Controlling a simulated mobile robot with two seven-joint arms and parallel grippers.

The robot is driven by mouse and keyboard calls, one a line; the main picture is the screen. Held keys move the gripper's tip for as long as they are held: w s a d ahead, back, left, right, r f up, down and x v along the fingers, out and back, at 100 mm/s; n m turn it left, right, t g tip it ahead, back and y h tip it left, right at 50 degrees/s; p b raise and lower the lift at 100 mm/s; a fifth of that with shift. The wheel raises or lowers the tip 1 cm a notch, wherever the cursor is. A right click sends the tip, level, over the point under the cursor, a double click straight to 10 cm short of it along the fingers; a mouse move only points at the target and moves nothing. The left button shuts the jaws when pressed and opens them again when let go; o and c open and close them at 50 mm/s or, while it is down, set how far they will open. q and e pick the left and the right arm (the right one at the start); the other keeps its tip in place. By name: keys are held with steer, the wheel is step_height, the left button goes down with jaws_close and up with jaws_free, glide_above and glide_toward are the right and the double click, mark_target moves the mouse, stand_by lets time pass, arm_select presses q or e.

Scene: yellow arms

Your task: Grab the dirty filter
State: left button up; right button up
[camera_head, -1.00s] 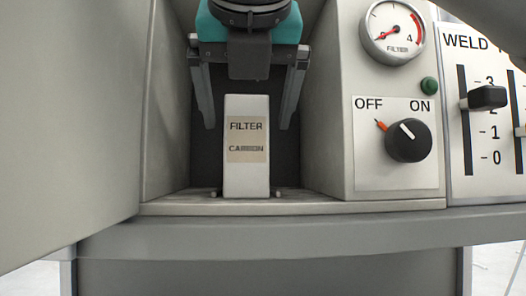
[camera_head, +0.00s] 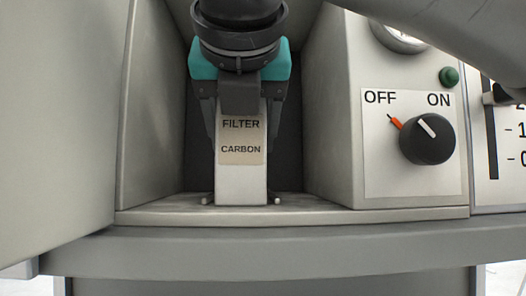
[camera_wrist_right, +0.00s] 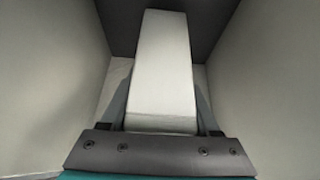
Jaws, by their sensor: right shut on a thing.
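The filter (camera_head: 241,180) is a white upright block labelled "FILTER CARBON". It stands on the floor of an open recess in the machine. My right gripper (camera_head: 241,138), with its teal body above, reaches down into the recess, and its fingers are closed on the filter's two sides. In the right wrist view the pale filter (camera_wrist_right: 162,65) lies between the two grey fingers (camera_wrist_right: 160,108). The filter's base still appears to be on the recess floor. How dirty it is cannot be told. My left gripper is not in view.
Recess walls (camera_head: 330,110) stand close on both sides, with a grey panel (camera_head: 60,110) at the left. A black OFF/ON knob (camera_head: 427,139), a green button (camera_head: 449,77) and a partly hidden gauge (camera_head: 399,36) are at the right. A grey ledge (camera_head: 280,250) runs in front.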

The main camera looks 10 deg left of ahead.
steer(key=shift+s, duration=0.15)
steer(key=shift+c, duration=1.4)
jaws_close()
steer(key=shift+r, duration=0.1)
steer(key=shift+d+r, duration=0.1)
